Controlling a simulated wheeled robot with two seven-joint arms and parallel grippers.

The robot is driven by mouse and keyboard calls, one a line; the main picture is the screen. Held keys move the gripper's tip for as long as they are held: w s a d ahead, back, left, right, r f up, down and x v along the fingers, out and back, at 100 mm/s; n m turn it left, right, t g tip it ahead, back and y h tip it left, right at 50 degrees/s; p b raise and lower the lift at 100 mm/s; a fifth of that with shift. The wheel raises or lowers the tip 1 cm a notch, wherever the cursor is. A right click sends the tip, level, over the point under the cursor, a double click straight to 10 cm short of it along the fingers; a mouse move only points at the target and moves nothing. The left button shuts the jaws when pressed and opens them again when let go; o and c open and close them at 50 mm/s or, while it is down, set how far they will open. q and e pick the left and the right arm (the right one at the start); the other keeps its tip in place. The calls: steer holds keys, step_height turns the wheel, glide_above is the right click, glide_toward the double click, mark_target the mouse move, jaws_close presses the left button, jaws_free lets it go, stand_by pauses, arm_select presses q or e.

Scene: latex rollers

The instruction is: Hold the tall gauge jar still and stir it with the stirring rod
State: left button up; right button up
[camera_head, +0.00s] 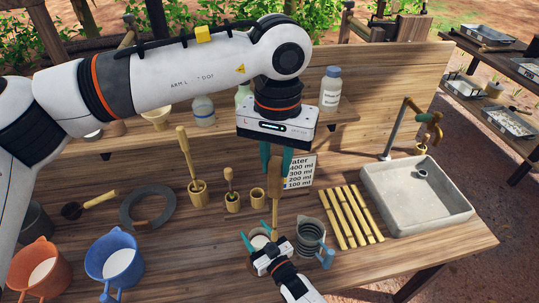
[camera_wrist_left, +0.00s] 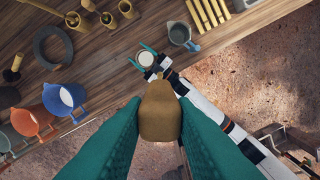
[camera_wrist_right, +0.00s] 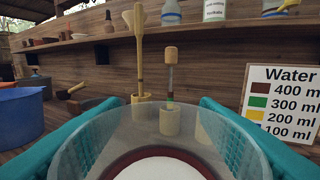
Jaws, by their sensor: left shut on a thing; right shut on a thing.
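My left gripper (camera_head: 276,168) points down and is shut on the brown wooden handle of the stirring rod (camera_head: 276,188), which also fills the middle of the left wrist view (camera_wrist_left: 158,112). The rod hangs upright, its lower end close to the jar; I cannot tell from the head view how its tip sits to the rim. The right wrist view shows no rod inside the jar. My right gripper (camera_head: 263,239) is shut around the clear gauge jar (camera_wrist_right: 160,135), a finger on each side. The jar holds white liquid, with a dark red ring around it, and looks upright.
A grey jug (camera_head: 311,238) stands just right of the jar. Bamboo strips (camera_head: 352,217) and a sink (camera_head: 420,195) lie farther right. Bamboo cups with tools (camera_head: 197,192) stand behind. Blue (camera_head: 117,262) and orange (camera_head: 38,270) jugs are left. A measure sign (camera_wrist_right: 285,103) stands behind.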

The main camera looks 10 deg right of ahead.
arm_select(q)
steer(key=shift+s+d+r, duration=0.15)
steer(key=shift+s+r, duration=0.1)
steer(key=shift+s, duration=0.2)
arm_select(e)
steer(key=shift+f, duration=0.1)
arm_select(q)
steer(key=shift+w, duration=0.1)
arm_select(e)
steer(key=o, duration=1.2)
steer(key=shift+c, duration=0.2)
steer(key=shift+w, duration=0.1)
